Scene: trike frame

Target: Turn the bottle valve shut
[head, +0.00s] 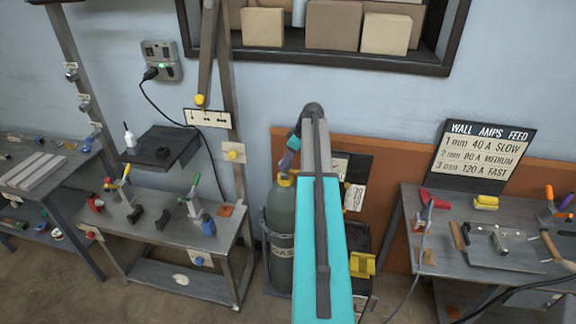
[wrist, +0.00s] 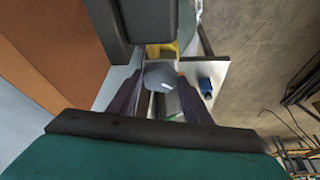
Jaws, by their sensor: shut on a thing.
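The gas bottle (head: 281,225) stands upright on the floor in the head view, dark grey-green with a yellow top (head: 287,180). My gripper (head: 289,157) comes down onto that top from above, and my arm covers part of the bottle's right side. In the wrist view the two dark purple fingers of my gripper (wrist: 160,80) are shut on a rounded grey-blue valve knob (wrist: 159,74), one finger on each side. A bit of yellow (wrist: 165,49) shows behind the knob. How far the valve is turned cannot be seen.
A workbench with clamps (head: 160,228) stands left of the bottle. Another bench with tools (head: 480,240) stands right, below a sign (head: 487,153). A yellow-fronted dark unit (head: 362,263) is close right of my arm. A shelf with boxes (head: 333,24) hangs above.

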